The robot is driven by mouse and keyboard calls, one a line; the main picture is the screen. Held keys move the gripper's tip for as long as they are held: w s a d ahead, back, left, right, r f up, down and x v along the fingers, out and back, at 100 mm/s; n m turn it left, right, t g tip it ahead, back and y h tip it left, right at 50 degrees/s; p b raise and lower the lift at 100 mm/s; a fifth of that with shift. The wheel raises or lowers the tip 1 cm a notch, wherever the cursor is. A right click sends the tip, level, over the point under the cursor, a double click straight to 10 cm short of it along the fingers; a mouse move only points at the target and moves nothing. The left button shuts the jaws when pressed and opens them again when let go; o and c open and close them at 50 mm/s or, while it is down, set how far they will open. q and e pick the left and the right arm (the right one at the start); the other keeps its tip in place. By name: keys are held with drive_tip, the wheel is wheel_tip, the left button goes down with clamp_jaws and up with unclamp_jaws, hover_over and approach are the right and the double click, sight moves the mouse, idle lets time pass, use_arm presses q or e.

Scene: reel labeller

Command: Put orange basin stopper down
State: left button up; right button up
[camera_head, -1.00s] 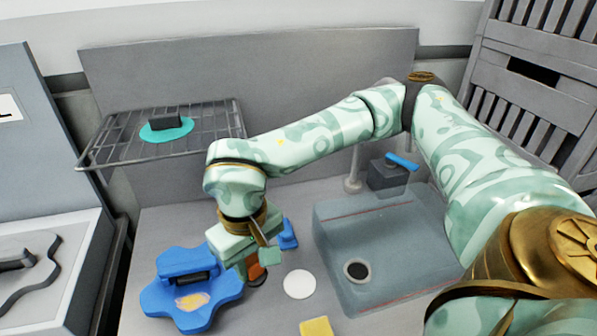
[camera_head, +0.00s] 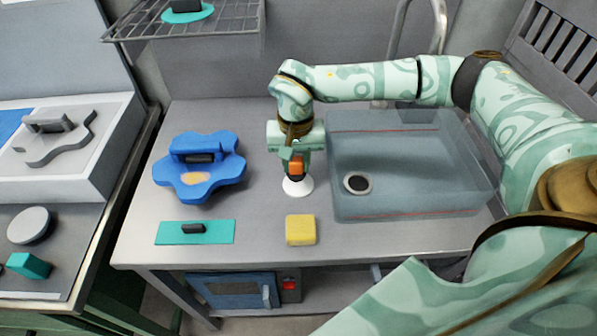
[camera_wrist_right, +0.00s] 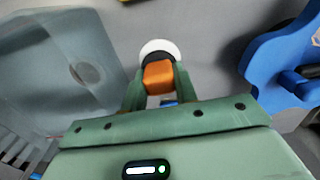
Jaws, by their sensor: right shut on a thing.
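The orange basin stopper (camera_head: 296,166) is between the fingers of my right gripper (camera_head: 295,160), which is shut on it. In the right wrist view the stopper (camera_wrist_right: 158,76) shows as an orange block with a dark base, between the green fingers. A white round disc (camera_head: 298,188) lies on the counter directly below the stopper; in the wrist view its rim (camera_wrist_right: 158,45) shows behind the stopper. I cannot tell whether the stopper touches the disc. My left gripper is not in view.
The clear basin (camera_head: 400,200) with a drain (camera_head: 357,183) is right of the gripper. A blue flower-shaped piece (camera_head: 215,183) lies to the left. A yellow sponge (camera_head: 300,230) and a teal mat (camera_head: 195,232) lie near the counter's front edge. A wire rack (camera_head: 235,22) is above.

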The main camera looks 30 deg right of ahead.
sight(298, 162)
drive_tip(key=shift+w+d+f, duration=0.35)
drive_tip(key=shift+f, duration=0.25)
drive_tip(key=shift+w+d+f, duration=0.3)
drive_tip(key=shift+w+f, duration=0.05)
drive_tip(key=shift+f, duration=0.25)
drive_tip(key=f, duration=0.1)
drive_tip(key=f+b, duration=0.1)
drive_tip(key=f, duration=0.1)
drive_tip(key=shift+w+d+f+b, duration=0.15)
drive_tip(key=shift+d+f+b, duration=0.05)
drive_tip(key=shift+f+b, duration=0.1)
drive_tip(key=shift+f, duration=0.1)
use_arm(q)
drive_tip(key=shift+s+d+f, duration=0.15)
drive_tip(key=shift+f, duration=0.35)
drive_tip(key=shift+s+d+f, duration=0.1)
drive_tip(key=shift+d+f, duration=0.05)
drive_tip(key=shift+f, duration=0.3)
use_arm(e)
drive_tip(key=o, duration=1.1)
use_arm(q)
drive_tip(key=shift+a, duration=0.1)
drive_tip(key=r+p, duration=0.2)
drive_tip(key=p, duration=0.1)
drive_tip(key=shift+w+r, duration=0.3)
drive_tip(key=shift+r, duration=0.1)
use_arm(e)
wheel_tip(298, 162, up, 12)
drive_tip(key=shift+r, duration=0.15)
